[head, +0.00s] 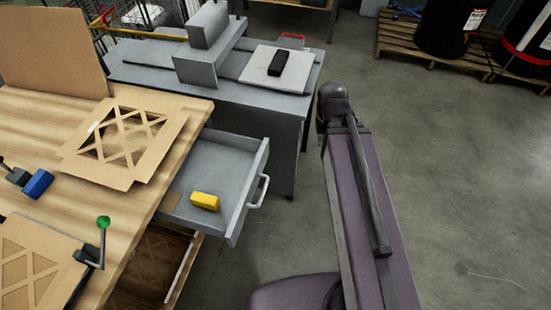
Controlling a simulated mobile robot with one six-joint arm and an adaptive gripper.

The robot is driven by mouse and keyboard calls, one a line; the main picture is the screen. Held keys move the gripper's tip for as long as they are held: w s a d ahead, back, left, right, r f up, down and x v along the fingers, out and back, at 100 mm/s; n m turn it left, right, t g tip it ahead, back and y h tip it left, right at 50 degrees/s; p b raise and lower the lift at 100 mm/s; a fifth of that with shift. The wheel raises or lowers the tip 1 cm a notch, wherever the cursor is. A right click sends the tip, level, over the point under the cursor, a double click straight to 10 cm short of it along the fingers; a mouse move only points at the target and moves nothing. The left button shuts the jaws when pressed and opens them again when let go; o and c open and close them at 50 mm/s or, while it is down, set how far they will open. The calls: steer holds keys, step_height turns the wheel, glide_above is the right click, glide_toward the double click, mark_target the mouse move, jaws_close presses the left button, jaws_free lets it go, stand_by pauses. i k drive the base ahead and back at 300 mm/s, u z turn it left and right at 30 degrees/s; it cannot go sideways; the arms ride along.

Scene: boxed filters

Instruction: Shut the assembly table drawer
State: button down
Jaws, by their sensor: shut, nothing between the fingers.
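The assembly table (60,112) has a light wooden top and fills the left of the head view. Its grey drawer (232,150) is pulled out to the right from under the tabletop. A pale bar handle (259,191) is on the drawer's front panel. A yellow block (205,201) lies in the drawer near its front. My purple arm stands to the right of the drawer, apart from the handle. My gripper does not show in this view.
Below the drawer is a lower open compartment (180,282) with brown contents. A grey bench (270,101) with a press-like device stands behind the drawer. Cardboard lattice pieces (82,171) and a blue-handled clamp (38,184) lie on the tabletop. Bare concrete floor (450,160) is at the right.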

mark_target(228, 167)
steer(key=z, duration=0.1)
steer(key=k, duration=1.4)
steer(key=u, duration=1.2)
steer(key=i, duration=0.95)
steer(key=z, duration=0.1)
